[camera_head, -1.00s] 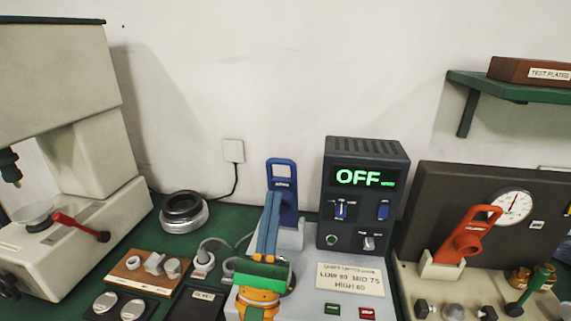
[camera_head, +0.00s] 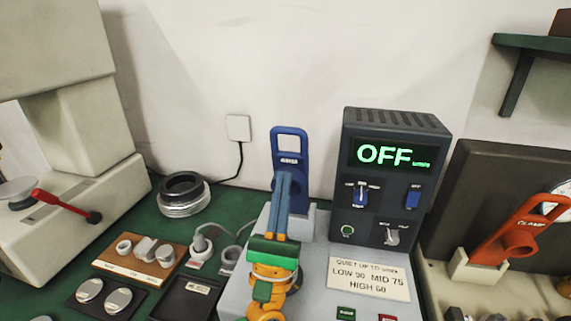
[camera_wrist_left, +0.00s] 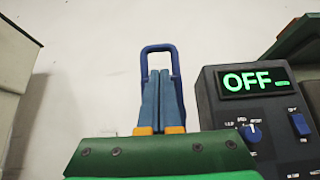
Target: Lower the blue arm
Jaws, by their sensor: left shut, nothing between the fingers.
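The blue arm (camera_head: 290,150) stands upright at the back of the grey machine, with an open loop at its top. It also shows in the left wrist view (camera_wrist_left: 158,48), its loop rising behind my fingers. My left gripper (camera_head: 285,178) is in front of the blue arm, with its fingers pointing up and closed together. Nothing is between the fingers. The fingers cover the lower part of the blue arm, and I cannot tell whether they touch it. My right gripper is not in view.
A dark control box (camera_head: 390,175) reading OFF stands right of the blue arm. A red clamp handle (camera_head: 518,240) is further right. On the left are a press with a red lever (camera_head: 62,204), stacked rings (camera_head: 184,194) and a wooden tray (camera_head: 130,276).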

